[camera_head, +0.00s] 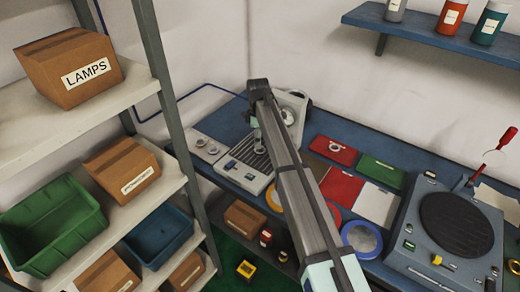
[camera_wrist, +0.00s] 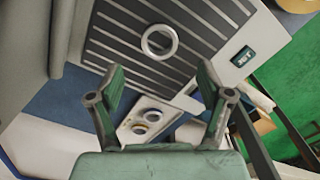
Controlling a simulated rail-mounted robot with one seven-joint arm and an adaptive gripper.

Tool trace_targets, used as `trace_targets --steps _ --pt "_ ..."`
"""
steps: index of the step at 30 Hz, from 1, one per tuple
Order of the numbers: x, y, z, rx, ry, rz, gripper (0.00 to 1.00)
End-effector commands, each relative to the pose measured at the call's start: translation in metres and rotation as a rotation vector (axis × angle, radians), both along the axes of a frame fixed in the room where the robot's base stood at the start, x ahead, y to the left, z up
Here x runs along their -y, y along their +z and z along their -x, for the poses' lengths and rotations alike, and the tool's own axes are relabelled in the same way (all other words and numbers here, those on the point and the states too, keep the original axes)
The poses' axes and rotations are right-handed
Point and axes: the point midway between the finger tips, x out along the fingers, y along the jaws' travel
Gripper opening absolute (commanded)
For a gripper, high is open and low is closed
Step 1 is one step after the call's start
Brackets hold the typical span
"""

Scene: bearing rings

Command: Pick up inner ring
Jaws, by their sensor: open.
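A bare metal ring (camera_wrist: 160,42), which looks like the inner ring, lies flat on a dark slotted plate (camera_wrist: 120,42) in the wrist view. My gripper (camera_wrist: 161,78) is open and empty, its two fingers spread apart with the ring ahead of and between their tips. The fingers do not touch the ring. In the head view the slotted plate (camera_head: 243,152) is part of a pale machine (camera_head: 250,180); my arm hides part of it, and I cannot make out the ring there. My fingers are too small and covered to judge in that view.
A pale tray (camera_head: 200,142) with small rings stands left of the machine and also shows in the wrist view (camera_wrist: 130,134). Shelves (camera_head: 150,200) are at left.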

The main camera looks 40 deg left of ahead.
Motion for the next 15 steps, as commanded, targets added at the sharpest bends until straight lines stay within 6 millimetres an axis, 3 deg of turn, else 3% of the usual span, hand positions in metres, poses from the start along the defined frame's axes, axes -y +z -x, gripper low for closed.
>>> trace_targets --steps 8,15 --pt "0.002 -0.011 -0.001 -0.001 -0.001 0.002 0.79" --pt "0.005 -0.039 -0.004 -0.001 0.0 0.002 0.79"
